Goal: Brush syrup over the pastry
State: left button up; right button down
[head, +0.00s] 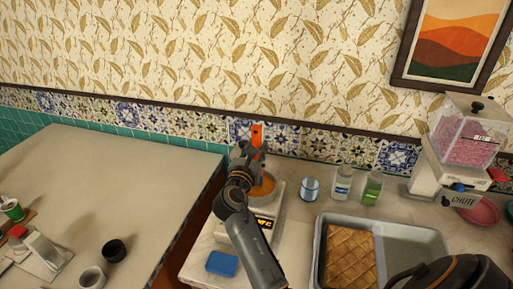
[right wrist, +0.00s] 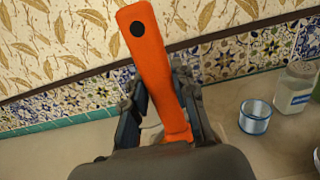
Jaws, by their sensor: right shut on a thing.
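The pastry (head: 350,262), a golden slab scored in diamonds, lies in the left part of a grey metal tray (head: 318,240) at the lower right of the head view. A bowl of orange-brown syrup (head: 265,188) stands on a scale, partly hidden behind my right arm. My right gripper (head: 243,153) is above the bowl's left side. It is shut on the brush's orange handle (head: 257,135), which stands nearly upright. In the right wrist view the handle (right wrist: 155,65) rises between the fingers (right wrist: 165,105). The bristles are hidden, so I cannot tell whether they touch the syrup. My left gripper is not in view.
A blue sponge (head: 222,263) lies in front of the scale. A blue-white cup (head: 310,188), a white-labelled jar (head: 342,184) and a green bottle (head: 372,188) stand behind the tray. A dispenser with pink contents (head: 465,138) stands at right. The left counter (head: 130,185) is mostly clear.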

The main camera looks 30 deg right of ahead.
aim_at(256, 132)
jog(key=shift+f, duration=0.1)
jog(key=shift+f+b, duration=0.3)
jog(key=shift+f, duration=0.2)
dwell(0.8)
notch_tip(256, 132, up, 7)
jog(key=p, duration=0.8)
jog(key=shift+r, duration=0.15)
dwell(0.3)
dwell(0.4)
